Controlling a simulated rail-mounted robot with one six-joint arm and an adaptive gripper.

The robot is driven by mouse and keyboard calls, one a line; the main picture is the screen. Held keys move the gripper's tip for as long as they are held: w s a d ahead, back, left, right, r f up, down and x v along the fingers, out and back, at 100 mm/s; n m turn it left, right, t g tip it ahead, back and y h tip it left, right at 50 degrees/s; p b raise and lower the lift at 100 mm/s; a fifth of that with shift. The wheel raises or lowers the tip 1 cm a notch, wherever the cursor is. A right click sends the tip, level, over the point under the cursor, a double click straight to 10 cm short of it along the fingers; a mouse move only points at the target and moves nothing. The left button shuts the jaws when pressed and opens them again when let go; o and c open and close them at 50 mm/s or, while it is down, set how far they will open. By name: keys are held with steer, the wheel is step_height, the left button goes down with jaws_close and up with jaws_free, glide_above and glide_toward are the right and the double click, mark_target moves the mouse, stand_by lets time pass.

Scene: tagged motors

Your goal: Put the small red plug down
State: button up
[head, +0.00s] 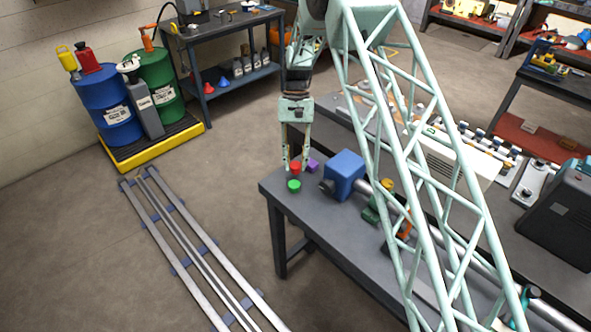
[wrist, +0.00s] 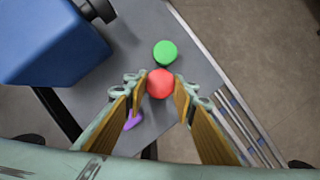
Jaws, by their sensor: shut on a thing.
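The small red plug (head: 295,167) is between the fingertips of my gripper (head: 295,165), near the corner of the grey bench (head: 273,188). In the wrist view the red plug (wrist: 160,84) sits between the two finger pads of my gripper (wrist: 160,88), which is shut on it. A green plug (head: 294,186) stands on the bench close by; it also shows in the wrist view (wrist: 165,52), just beyond the red one. I cannot tell whether the red plug touches the bench top.
A purple piece (head: 313,165) lies beside my gripper, partly hidden by a finger in the wrist view (wrist: 133,121). A blue motor (head: 344,174) stands on the bench to the right. Floor rails (head: 200,255) run left of the bench.

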mark_target(295, 164)
steer(key=shift+f, duration=1.75)
steer(key=shift+f, duration=0.1)
steer(key=o, duration=0.7)
steer(key=shift+o, duration=0.2)
steer(key=v, duration=1.2)
